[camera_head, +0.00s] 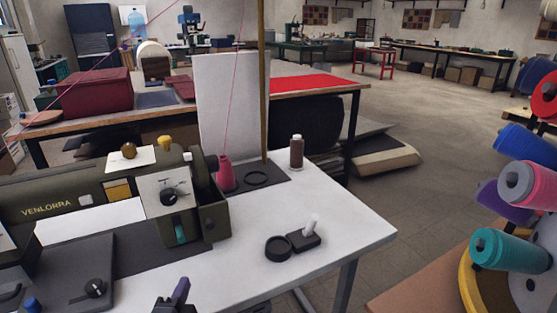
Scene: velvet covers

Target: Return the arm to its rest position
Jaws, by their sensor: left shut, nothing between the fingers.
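My left gripper (175,297) shows at the bottom edge of the head view, dark with a purple part, in front of the white table (345,235). It is shut and holds nothing. Only its tip end shows; the rest of the arm is cut off by the frame. It is apart from the olive sewing machine (60,205) marked VENLORRA, which stands behind it on the table. My right gripper is not in view.
On the table are a pink cone of thread (226,175), a brown bottle-like spool (296,152), a black ring (278,248) and a small black block with a white top (304,240). Coloured thread spools (510,248) crowd the right edge.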

